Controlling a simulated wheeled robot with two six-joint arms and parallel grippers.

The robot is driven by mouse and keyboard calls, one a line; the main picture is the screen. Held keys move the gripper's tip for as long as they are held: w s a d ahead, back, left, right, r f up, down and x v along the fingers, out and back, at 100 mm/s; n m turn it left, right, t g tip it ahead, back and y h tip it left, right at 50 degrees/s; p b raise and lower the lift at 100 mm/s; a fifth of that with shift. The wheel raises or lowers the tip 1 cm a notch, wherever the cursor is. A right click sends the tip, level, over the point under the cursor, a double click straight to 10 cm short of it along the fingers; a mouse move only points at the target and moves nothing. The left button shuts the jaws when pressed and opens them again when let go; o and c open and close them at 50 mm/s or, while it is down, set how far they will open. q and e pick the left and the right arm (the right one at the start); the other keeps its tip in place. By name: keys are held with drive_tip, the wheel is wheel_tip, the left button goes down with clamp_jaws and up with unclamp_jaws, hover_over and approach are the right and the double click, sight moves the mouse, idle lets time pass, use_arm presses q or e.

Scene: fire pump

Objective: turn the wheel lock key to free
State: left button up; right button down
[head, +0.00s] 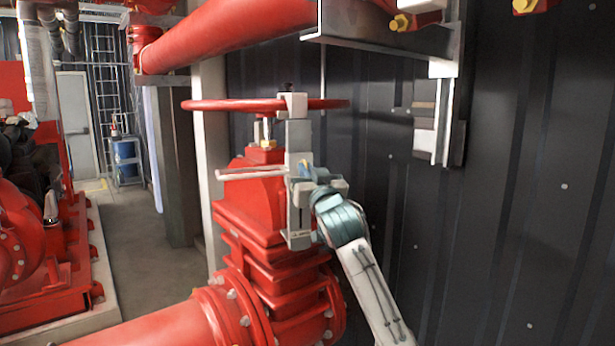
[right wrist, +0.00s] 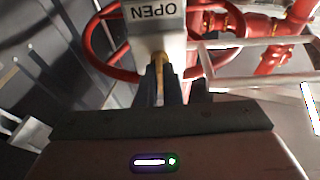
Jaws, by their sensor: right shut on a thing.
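A red handwheel (head: 230,105) tops the red gate valve (head: 265,205). A tall pale grey wheel lock (head: 298,135) is hooked over its rim and hangs down in front of the valve. In the right wrist view the lock's pale plate (right wrist: 158,25) carries the word OPEN upside down, with the red wheel (right wrist: 105,60) behind it. My right gripper (head: 308,172) is at the lock's front, its dark fingers (right wrist: 163,88) closed around a brass-coloured key (right wrist: 158,66) below the plate. The key is mostly hidden, and its turn angle cannot be told. My left gripper is out of view.
A pale bar (head: 250,173) sticks out left at the lock's height. A large red pipe (head: 230,35) and a grey bracket (head: 435,100) are above and to the right. A dark ribbed wall (head: 520,200) closes the right side. Open floor (head: 160,255) lies left of the valve.

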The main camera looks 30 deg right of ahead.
drive_tip(key=shift+r, duration=0.15)
drive_tip(key=c, duration=1.6)
unclamp_jaws()
drive_tip(key=shift+c, duration=0.2)
drive_tip(key=shift+o, duration=0.2)
drive_tip(key=shift+f, duration=0.2)
drive_tip(key=b+v, duration=0.4)
drive_tip(key=v, duration=0.6)
drive_tip(key=shift+s, duration=0.35)
